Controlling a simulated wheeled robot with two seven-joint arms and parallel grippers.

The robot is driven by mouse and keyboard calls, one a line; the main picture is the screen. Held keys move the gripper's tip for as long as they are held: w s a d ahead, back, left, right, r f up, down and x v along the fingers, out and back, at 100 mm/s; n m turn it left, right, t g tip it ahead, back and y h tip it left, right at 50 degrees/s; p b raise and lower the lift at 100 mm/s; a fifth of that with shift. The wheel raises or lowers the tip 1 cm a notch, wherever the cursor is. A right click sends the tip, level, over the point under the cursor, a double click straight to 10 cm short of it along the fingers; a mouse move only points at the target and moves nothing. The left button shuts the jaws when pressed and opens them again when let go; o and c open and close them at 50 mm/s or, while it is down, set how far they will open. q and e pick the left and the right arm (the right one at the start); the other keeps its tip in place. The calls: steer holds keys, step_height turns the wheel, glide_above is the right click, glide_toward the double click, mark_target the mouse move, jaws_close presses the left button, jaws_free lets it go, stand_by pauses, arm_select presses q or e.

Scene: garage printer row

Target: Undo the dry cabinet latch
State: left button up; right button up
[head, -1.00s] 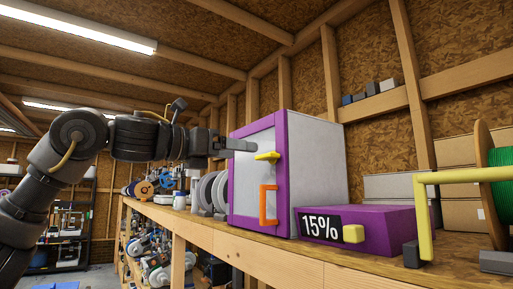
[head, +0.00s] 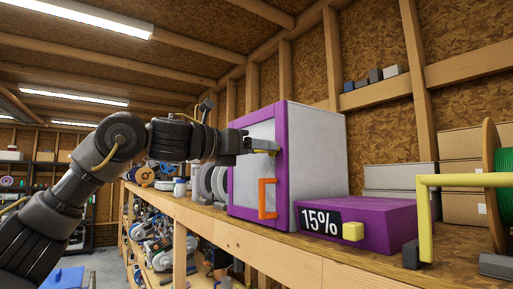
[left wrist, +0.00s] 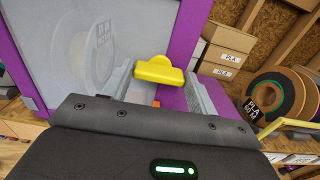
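The dry cabinet (head: 318,150) stands on the wooden shelf, with white sides and a purple-framed door with a pale window. Its yellow latch (head: 264,152) is at the right of the door, partly hidden by my left gripper (head: 262,144) in the head view. An orange handle (head: 267,199) is below it. In the left wrist view, the latch (left wrist: 158,71) lies between the tips of my left gripper (left wrist: 160,82), which is open with a finger on each side. I cannot tell whether either finger touches it. My right gripper is not in view.
A purple box (head: 370,223) marked 15% with a yellow knob is right of the cabinet. A yellow frame (head: 425,215) and a green spool (head: 504,180) are farther right. Spools (head: 212,184) stand left of the cabinet on the shelf (head: 215,222).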

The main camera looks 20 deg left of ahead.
arm_select(q)
steer(key=shift+c, duration=1.4)
steer(key=shift+n, duration=0.3)
steer(key=n+b, duration=0.1)
steer(key=n, duration=0.7)
steer(key=n+b, duration=0.1)
steer(key=n, duration=0.8)
steer(key=shift+w+a+f, duration=0.1)
steer(key=shift+a, duration=0.05)
steer(key=shift+n, duration=0.3)
steer(key=o, duration=1)
